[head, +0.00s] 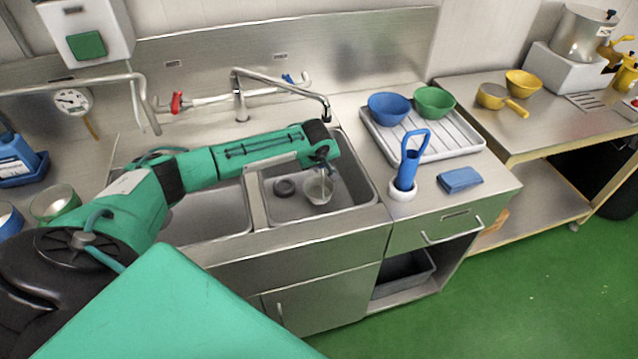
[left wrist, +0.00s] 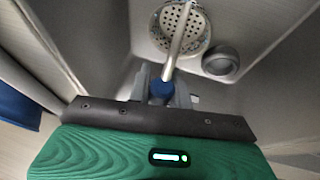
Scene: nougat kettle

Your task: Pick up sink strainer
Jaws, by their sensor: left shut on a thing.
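The sink strainer (head: 318,189) is a pale metal cup with a thin upright handle, in the right sink basin (head: 352,200). In the left wrist view the strainer (left wrist: 184,22) shows its perforated bottom, and its rod handle runs between the fingers. My left gripper (head: 325,162) is over the basin, above the strainer. In the left wrist view my left gripper (left wrist: 163,92) is shut on the handle. I cannot tell whether the strainer touches the basin floor. My right gripper is not in view.
A dark round plug-like piece (head: 284,187) lies left of the strainer. The tap (head: 275,84) stands behind the basins.

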